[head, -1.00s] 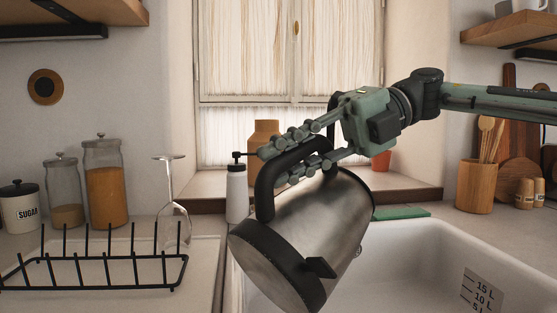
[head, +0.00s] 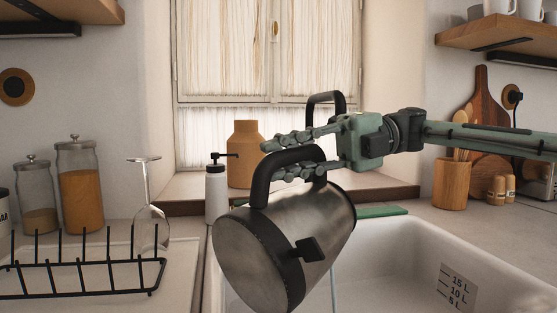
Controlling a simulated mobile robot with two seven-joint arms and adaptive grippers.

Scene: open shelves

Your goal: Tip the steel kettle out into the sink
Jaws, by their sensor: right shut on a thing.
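The steel kettle (head: 325,228) has a brushed metal body, a black handle and a dark rim band at its lower left end. It is steeply tilted, nearly on its side, above the left part of the white sink (head: 400,245). My right gripper (head: 268,160) is shut on the kettle's handle, coming in from the right. A thin pale vertical streak, like a stream of water, shows below the kettle's right side inside the sink. The kettle hides the sink's left part and the streak's upper end. My left gripper is not in view.
A black dish rack (head: 80,278) and an upturned wine glass (head: 148,205) stand left of the sink. A soap bottle (head: 216,190) and a tan vase (head: 243,155) stand behind the kettle. A black tap (head: 325,96) arches behind my gripper. The sink's right side is clear.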

